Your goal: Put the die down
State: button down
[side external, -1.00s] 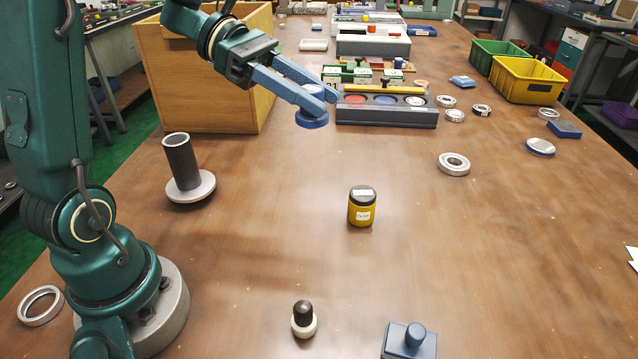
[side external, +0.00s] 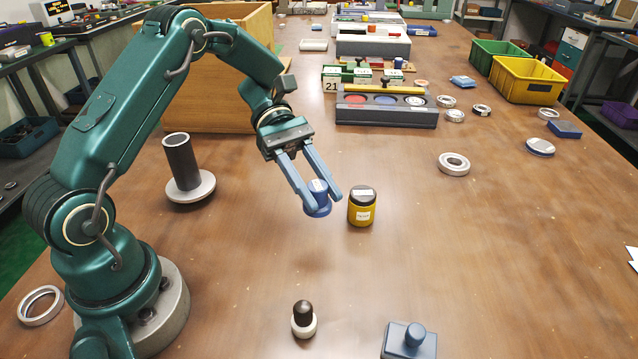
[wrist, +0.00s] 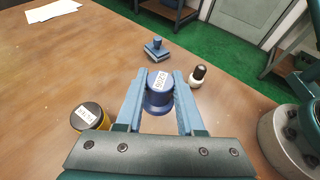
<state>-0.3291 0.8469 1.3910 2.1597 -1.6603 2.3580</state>
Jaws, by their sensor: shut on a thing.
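The die is a blue round piece with a wider flange at its bottom and a white label on top (side external: 318,204). My gripper (side external: 322,196) is shut on it and holds it upright. It appears to be above the table (side external: 250,290), just left of the yellow jar in the side view. In the wrist view the die (wrist: 157,97) sits between the two blue fingers, its label facing the camera.
A yellow jar with a dark lid (side external: 362,207) stands close beside the die. A dark post on a white disc (side external: 184,165) stands to the left. A black-topped stamp (side external: 303,318) and a blue block with a knob (side external: 410,340) stand in front. The table between is clear.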

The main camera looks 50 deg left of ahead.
jog(key=x, duration=0.2)
jog(key=w+x, duration=0.1)
jog(key=x, duration=0.2)
jog(key=f+x, duration=0.1)
jog(key=x, duration=0.1)
jog(key=shift+w+d+f, duration=0.2)
jog(key=shift+w+d, duration=0.05)
jog(key=shift+f, duration=2.05)
jog(key=shift+f, duration=0.1)
jog(key=c, duration=0.5)
grip_release()
